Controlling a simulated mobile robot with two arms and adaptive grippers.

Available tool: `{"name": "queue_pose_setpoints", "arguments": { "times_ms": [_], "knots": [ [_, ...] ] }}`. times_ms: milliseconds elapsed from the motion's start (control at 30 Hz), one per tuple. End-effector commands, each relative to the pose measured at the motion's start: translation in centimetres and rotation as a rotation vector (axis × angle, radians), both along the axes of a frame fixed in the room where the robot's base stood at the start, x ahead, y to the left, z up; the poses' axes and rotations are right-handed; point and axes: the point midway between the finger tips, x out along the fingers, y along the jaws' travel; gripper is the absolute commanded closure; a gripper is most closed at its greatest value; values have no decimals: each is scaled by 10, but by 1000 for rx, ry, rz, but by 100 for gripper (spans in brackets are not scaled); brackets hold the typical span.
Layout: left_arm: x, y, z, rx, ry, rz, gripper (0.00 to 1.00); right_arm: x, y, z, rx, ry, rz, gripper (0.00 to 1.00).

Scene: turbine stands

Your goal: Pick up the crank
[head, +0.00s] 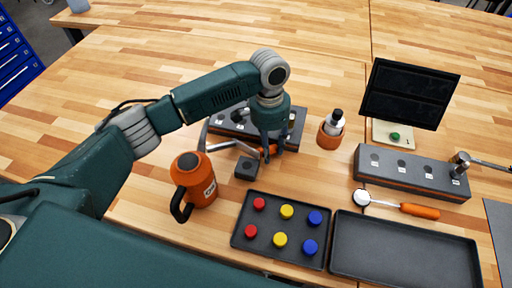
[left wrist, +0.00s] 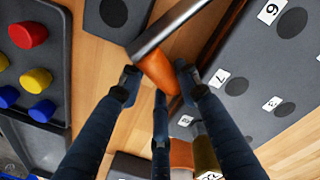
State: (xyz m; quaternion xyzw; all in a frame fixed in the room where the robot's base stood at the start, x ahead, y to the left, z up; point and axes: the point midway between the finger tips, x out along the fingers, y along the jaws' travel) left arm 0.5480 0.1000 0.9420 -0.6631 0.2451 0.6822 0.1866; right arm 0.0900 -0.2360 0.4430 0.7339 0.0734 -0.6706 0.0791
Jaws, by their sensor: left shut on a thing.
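The crank, a bent metal bar with an orange handle, lies behind the orange mug in the head view; its metal part (head: 221,145) shows left of my gripper. In the left wrist view its orange handle (left wrist: 158,74) sits among the fingers, with the metal bar running up and right. My left gripper (head: 269,153) points down at the table and is shut on the crank's handle; its fingers (left wrist: 158,90) also show in the left wrist view. The fingers hide part of the handle in the head view. My right gripper is not in view.
A numbered grey stand (head: 296,127) is close behind my gripper. A small dark block (head: 246,168), an orange mug (head: 201,190) and a tray with coloured caps (head: 271,252) lie in front. An orange-based bottle (head: 331,133), another stand (head: 405,181) and an empty tray (head: 400,255) are right.

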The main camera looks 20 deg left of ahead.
Motion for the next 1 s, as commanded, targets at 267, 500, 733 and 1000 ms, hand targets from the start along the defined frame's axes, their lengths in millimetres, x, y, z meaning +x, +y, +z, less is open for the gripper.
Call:
{"name": "queue_pose_setpoints", "arguments": {
  "times_ms": [267,500,733,1000],
  "knots": [
    [1,-1,14,-2,-3,-1,100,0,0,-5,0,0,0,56],
    [1,-1,51,-3,-6,0,100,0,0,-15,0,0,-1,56],
    [0,-27,68,-3,-1,-6,100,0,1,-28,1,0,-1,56],
    [0,-93,68,-4,0,-5,100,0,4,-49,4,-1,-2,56]
  ]
}}
